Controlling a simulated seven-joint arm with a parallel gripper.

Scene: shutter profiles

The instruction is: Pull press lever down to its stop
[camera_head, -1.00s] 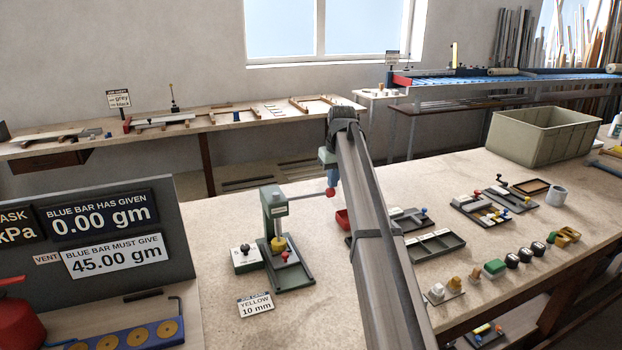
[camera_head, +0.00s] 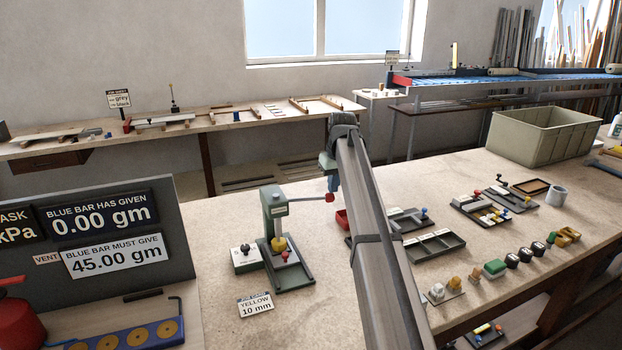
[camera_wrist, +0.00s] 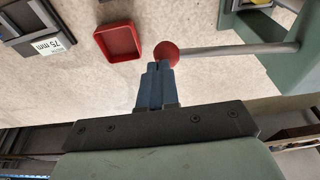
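The green press (camera_head: 274,225) stands on the bench, with a yellow piece (camera_head: 279,243) under its head. Its press lever (camera_head: 308,199) is a thin grey rod reaching right from the press, roughly level, and ending in a red ball (camera_head: 330,197). The red ball also shows in the wrist view (camera_wrist: 166,54). My gripper (camera_head: 333,186) points down at the ball. In the wrist view its blue fingers (camera_wrist: 158,66) are together, with their tips at the ball and nothing visible between them. They appear to touch the ball; exact contact is hard to tell.
A small red tray (camera_head: 342,219) lies on the bench right of the lever. A card reading "YELLOW 10 mm" (camera_head: 256,304) lies in front of the press. Dark trays (camera_head: 435,246) and a large bin (camera_head: 541,137) stand to the right. The display panel (camera_head: 110,228) is at left.

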